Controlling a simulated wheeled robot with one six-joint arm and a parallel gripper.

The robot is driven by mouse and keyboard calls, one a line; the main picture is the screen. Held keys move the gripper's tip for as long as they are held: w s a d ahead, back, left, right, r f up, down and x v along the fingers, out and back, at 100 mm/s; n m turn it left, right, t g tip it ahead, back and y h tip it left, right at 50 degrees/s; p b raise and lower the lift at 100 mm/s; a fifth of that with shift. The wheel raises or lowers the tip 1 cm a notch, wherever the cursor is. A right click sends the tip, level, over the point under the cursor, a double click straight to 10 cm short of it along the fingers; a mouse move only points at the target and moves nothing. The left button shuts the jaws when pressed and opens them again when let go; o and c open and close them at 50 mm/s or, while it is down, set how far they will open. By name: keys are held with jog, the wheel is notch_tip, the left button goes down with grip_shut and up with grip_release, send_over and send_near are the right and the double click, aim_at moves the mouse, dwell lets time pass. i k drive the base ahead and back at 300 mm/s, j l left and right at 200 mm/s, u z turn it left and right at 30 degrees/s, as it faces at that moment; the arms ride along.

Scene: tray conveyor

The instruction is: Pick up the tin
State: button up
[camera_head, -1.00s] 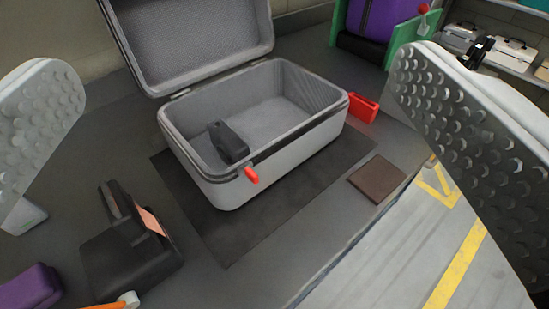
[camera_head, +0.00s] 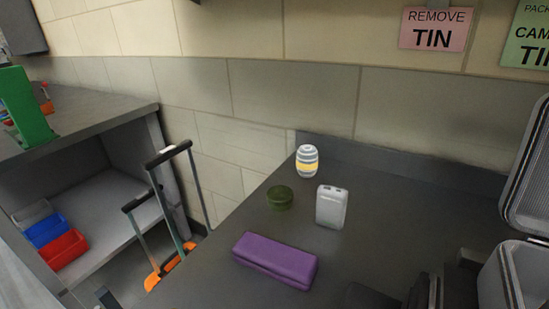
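A small, round, dark green tin (camera_head: 279,198) with a flat lid stands on the dark grey worktop (camera_head: 385,215). It is the thing here that best fits a tin. A white upright block (camera_head: 331,207) stands close on its right. A white and grey barrel-shaped container with a yellow band (camera_head: 307,161) stands behind it. A purple case (camera_head: 275,260) lies in front of it. Nothing hides the tin.
An open grey case (camera_head: 510,275) is cut off at the right edge, with dark items beside it. A wall rises behind the worktop, bearing a pink "REMOVE TIN" sign (camera_head: 435,28). A handled cart (camera_head: 170,212) and shelf with blue and red bins (camera_head: 62,250) stand left.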

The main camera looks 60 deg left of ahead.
aim_at(280, 198)
jog(key=u, duration=1.5)
